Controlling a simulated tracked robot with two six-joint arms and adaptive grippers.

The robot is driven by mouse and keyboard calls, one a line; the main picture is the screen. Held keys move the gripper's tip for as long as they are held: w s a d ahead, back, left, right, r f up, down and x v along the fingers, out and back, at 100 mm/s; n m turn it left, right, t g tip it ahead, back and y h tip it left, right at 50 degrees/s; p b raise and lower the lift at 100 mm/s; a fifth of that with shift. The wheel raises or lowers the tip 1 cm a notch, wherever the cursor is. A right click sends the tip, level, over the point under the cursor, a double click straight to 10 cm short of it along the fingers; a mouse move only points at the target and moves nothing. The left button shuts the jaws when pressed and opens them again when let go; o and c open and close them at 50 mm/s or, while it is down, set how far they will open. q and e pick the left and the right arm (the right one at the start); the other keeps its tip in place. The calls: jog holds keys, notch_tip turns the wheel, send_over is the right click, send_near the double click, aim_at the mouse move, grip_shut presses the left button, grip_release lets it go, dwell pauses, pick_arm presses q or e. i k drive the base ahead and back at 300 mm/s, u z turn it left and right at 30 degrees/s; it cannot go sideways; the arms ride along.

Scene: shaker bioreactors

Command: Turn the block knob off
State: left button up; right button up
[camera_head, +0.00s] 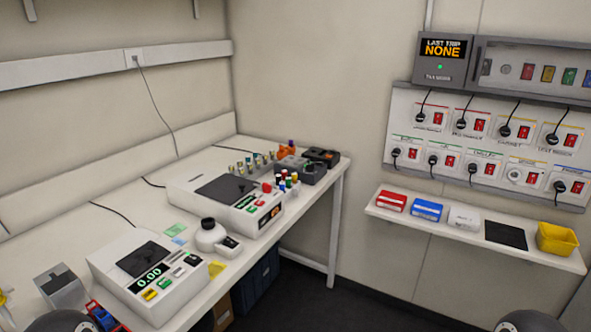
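No knob labelled as the block knob can be made out. A dark block-like device (301,170) stands at the far right end of the bench, with small items around it; any knob on it is too small to tell. A round white fitting (514,176) sits in the lower row of the wall socket panel (400,110), among red switches; I cannot tell whether it is a knob. Neither gripper is in view; only dark rounded parts, likely of my arms, show at the bottom edge.
The bench (222,262) holds a white scale (165,290) reading 0.00, a larger white instrument (187,190) and a white round bottle (207,236). A wall shelf (470,232) carries red, blue and white boxes, a black pad and a yellow bin (557,240). Floor between is clear.

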aim_at(309, 167)
jog(key=k, duration=1.3)
jog(key=z, duration=0.5)
jog(key=i, duration=1.1)
jog(key=z, duration=0.6)
jog(key=i, duration=1.35)
jog(key=u, duration=0.75)
jog(key=i, duration=0.9)
jog(key=u, duration=0.5)
jog(key=k, duration=0.9)
jog(key=u, duration=0.05)
